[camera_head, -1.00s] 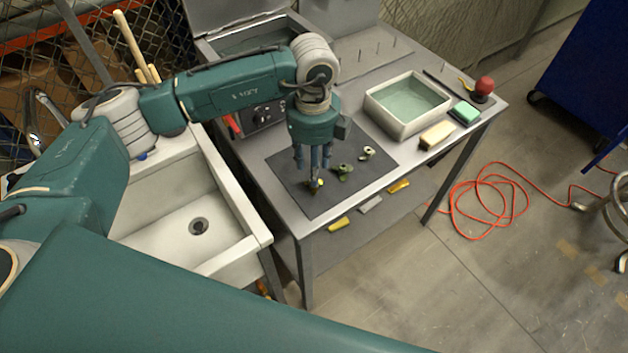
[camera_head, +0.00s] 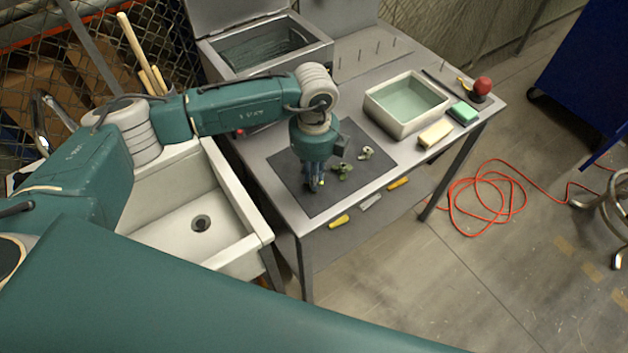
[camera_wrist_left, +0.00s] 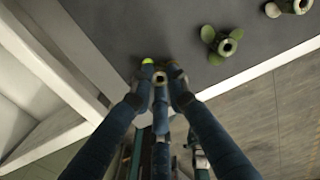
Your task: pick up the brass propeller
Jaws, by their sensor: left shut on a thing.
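My left gripper (camera_head: 314,186) points down at the near-left part of the dark mat (camera_head: 312,205) on the metal bench. Its fingers are shut on a small propeller, mostly hidden by them. In the left wrist view the fingertips (camera_wrist_left: 160,68) close around its small hub, with a yellow-green bit (camera_wrist_left: 147,61) at one tip. I take this to be the brass propeller; its colour hardly shows. A green propeller (camera_head: 343,172) and a paler propeller (camera_head: 366,153) lie apart to the right; both also show in the wrist view. My right gripper is out of view.
A white sink (camera_head: 190,205) adjoins the bench on the left. A water-filled tray (camera_head: 392,124), a cream block (camera_head: 435,134), a green sponge (camera_head: 463,113) and a red ball (camera_head: 482,86) stand to the right. An open metal tank (camera_head: 265,68) and upright pegs are at the back.

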